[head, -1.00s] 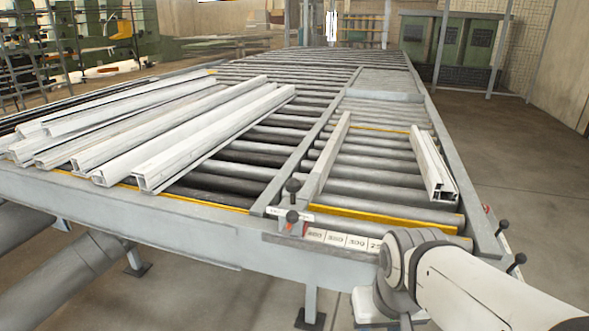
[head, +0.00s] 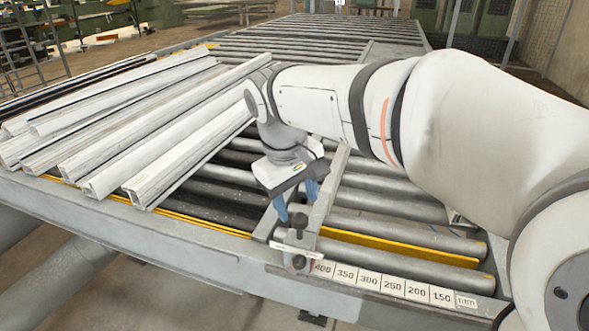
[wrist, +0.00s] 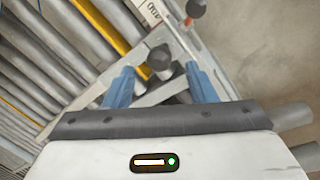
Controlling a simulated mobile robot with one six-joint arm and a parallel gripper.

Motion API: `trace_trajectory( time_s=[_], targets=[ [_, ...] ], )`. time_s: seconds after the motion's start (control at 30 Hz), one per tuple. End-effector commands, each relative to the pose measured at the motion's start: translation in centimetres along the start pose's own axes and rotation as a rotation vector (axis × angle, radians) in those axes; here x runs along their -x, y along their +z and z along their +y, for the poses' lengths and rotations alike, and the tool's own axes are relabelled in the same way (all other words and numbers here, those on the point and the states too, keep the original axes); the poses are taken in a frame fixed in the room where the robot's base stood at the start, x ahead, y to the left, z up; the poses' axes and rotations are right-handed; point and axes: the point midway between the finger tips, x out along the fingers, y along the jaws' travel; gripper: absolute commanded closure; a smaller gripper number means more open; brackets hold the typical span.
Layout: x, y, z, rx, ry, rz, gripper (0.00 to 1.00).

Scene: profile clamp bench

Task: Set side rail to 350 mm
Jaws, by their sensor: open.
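The side rail (head: 327,194) is a pale bar along the rollers, partly hidden by my arm. At its near end stands a dark clamp knob (head: 300,222), with a second dark knob (head: 298,262) lower at the bench front. The scale (head: 368,281) reads 400 to 150 mm, left to right; the rail's red mark (head: 313,264) is beside the 400 end. My gripper (head: 296,199) points down over the rail's near end, open and empty. In the wrist view, the upper knob (wrist: 159,58) shows between and just beyond the blue fingertips (wrist: 161,78).
Several long white profiles (head: 150,165) lie on the rollers left of my gripper. A yellow strip (head: 400,247) crosses the rollers behind the scale. My arm covers much of the right lane and hides most of the profile there. Floor is free in front of the bench.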

Motion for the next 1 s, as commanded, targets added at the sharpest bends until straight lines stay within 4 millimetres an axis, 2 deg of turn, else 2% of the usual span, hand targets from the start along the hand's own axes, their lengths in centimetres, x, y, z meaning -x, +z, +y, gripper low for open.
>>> trace_trajectory(
  time_s=[0.03,0.1,0.4,0.57,0.9,1.0],
  targets=[
    [0.4,-0.4,-0.2,0.015,0.004,-0.005,0.49],
    [0.0,-0.6,-0.2,0.02,0.006,-0.008,0.49],
    [-4.8,-0.4,-0.1,0.018,0.005,-0.01,0.49],
    [-6.6,-0.5,-0.1,0.019,0.006,-0.009,0.49],
    [-7.2,-0.5,-0.2,0.019,0.006,-0.005,0.49],
    [-7.2,-0.5,-0.2,0.019,0.006,-0.005,0.55]
  ],
)
